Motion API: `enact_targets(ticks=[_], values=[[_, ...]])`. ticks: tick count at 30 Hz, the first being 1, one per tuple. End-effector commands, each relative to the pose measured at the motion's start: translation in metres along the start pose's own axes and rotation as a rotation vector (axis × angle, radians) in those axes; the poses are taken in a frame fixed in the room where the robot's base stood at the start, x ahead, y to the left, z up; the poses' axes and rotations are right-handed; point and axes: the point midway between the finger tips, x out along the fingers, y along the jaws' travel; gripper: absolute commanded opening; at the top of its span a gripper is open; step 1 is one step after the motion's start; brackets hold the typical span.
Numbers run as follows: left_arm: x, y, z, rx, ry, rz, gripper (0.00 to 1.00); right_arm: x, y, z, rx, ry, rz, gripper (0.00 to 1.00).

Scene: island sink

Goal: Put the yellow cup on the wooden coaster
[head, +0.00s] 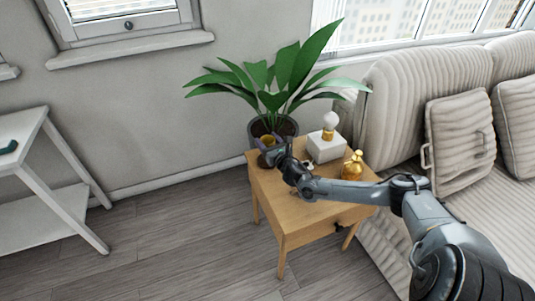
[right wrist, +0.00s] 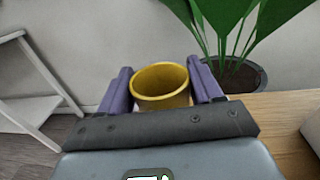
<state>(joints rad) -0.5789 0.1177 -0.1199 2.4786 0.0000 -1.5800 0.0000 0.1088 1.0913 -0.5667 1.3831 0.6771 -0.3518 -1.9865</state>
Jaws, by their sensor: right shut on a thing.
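The yellow cup (head: 267,139) is at the left end of the small wooden table, in front of the plant pot. In the right wrist view the cup (right wrist: 161,80) is upright, with its open rim up, between the purple fingers of my right gripper (right wrist: 162,92). My right gripper (head: 269,146) is shut on it. I cannot tell whether the cup's base touches anything. A small brown patch (head: 263,160) under the gripper may be the wooden coaster; it is mostly hidden. My left gripper is not in view.
The wooden table (head: 300,215) also bears a potted plant (head: 257,127), a white box (head: 326,149) with a lamp-like bulb on it, and a golden bottle (head: 352,166). A striped sofa (head: 395,115) stands at the right, a white shelf (head: 75,195) at the left.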

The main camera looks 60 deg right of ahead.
Motion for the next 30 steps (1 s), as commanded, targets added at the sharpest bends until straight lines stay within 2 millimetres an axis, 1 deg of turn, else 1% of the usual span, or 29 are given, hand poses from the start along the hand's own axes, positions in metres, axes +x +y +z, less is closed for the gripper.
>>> enact_targets(ticks=[5,10,13,22,27,28,30], values=[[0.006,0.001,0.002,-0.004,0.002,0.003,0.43,0.001,0.001,-0.009,0.0,0.001,0.001,0.32],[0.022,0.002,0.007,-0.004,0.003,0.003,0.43,0.001,0.0,-0.032,0.0,0.001,0.0,0.32],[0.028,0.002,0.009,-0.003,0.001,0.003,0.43,0.001,0.0,-0.041,0.0,0.0,0.0,0.32],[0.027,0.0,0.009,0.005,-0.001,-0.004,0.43,0.001,0.0,-0.04,0.0,0.0,0.0,0.32],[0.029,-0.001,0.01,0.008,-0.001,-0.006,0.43,0.001,0.0,-0.045,0.001,0.001,0.0,0.32],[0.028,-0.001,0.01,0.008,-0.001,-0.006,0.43,0.001,0.0,-0.044,0.0,0.001,0.0,0.69],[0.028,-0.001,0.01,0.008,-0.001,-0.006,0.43,0.001,0.0,-0.044,0.0,0.001,0.0,0.8]])
